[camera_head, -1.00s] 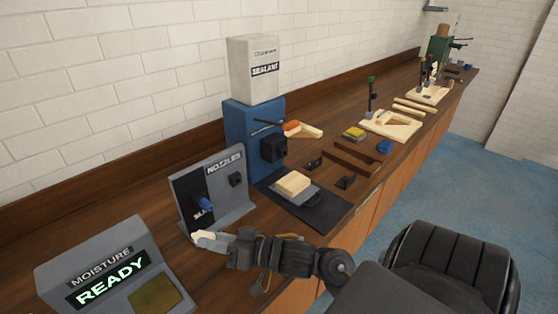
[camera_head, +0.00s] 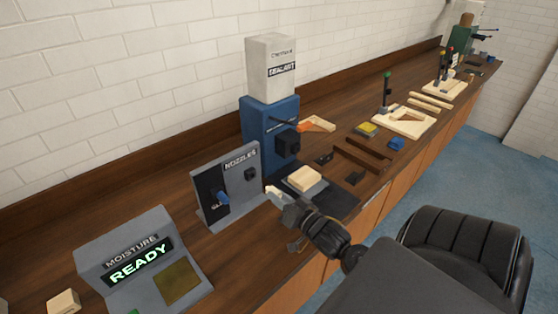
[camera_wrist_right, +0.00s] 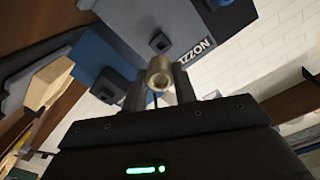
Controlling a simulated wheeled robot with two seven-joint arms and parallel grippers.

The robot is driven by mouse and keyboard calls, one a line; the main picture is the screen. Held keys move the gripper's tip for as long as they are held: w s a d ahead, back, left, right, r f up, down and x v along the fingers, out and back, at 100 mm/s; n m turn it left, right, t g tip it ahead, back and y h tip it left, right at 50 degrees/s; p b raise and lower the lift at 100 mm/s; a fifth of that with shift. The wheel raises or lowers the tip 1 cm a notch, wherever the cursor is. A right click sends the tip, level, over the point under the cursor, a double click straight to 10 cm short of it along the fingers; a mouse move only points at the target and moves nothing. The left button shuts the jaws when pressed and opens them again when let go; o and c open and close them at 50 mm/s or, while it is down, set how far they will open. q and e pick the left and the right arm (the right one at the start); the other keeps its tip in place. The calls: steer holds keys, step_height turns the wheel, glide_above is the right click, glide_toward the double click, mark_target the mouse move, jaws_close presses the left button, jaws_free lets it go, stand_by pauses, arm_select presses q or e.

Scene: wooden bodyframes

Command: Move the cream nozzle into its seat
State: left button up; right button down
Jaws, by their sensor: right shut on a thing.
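The cream nozzle (camera_wrist_right: 160,72) is a short hollow cylinder between the fingers of my right gripper (camera_wrist_right: 161,88), which is shut on it. In the head view a pale tip shows at my right gripper (camera_head: 273,194), just right of the grey NOZZLES board (camera_head: 243,190) and above the bench. The board carries a blue nozzle (camera_head: 223,198) on a black panel and a small dark block (camera_head: 250,173). The blue sealant dispenser (camera_head: 258,122) has a dark block (camera_head: 288,143) on its front. I cannot tell which dark block is the seat. My left gripper is out of view.
A moisture meter reading READY (camera_head: 140,262) stands at front left. A pale wood block (camera_head: 304,178) rests near a dark mat (camera_head: 335,203) beside my right gripper. Wooden frames (camera_head: 405,121) lie farther along the bench.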

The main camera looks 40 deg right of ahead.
mark_target(267, 187)
steer(key=shift+w+r+p, duration=0.1)
steer(key=shift+w+p, duration=0.15)
steer(key=shift+p, duration=0.1)
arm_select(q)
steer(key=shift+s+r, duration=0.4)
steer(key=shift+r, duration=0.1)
arm_select(e)
steer(key=shift+w, duration=2.6)
arm_select(q)
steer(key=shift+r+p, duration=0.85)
steer(key=shift+p, duration=0.2)
arm_select(e)
steer(key=shift+n, duration=0.3)
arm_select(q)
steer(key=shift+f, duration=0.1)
arm_select(e)
steer(key=shift+w, duration=1.3)
steer(key=c, duration=1)
jaws_free()
steer(key=shift+c, duration=0.2)
